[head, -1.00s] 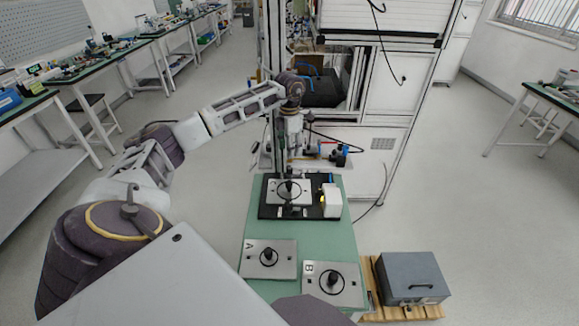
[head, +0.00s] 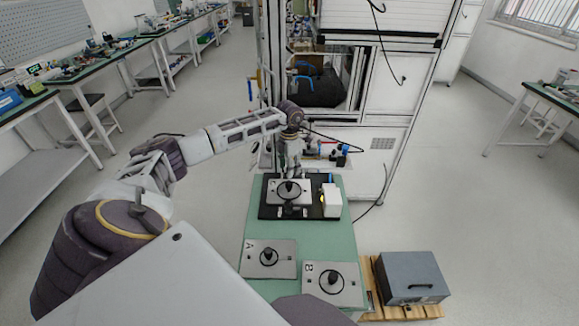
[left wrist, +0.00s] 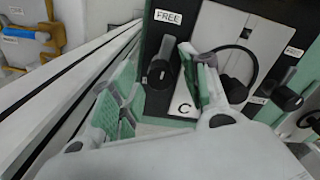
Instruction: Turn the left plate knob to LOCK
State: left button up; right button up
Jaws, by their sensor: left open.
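Plate C (head: 275,187) lies on a black fixture (head: 266,211) on the green table. In the left wrist view, plate C (left wrist: 215,25) has a dark ring-shaped handle. A dark knob (left wrist: 158,72) stands on the black base at the plate's left in that picture, below a FREE label (left wrist: 168,17). A second knob (left wrist: 287,97) stands at the right, near another FREE label (left wrist: 293,50). My left gripper (left wrist: 157,60) is open, its green-padded fingers on either side of the left-hand knob in the picture. In the head view my left gripper (head: 291,166) is above the fixture. The right gripper is out of view.
Plates A (head: 284,252) and B (head: 348,287) lie nearer on the green table (head: 300,232). A white block (head: 332,202) stands at the fixture's right side. A grey box (head: 410,272) sits on a wooden pallet at the right. A cabinet rises behind the table.

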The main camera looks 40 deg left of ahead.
pick_arm(q)
jog(key=shift+c, duration=0.4)
grip_shut()
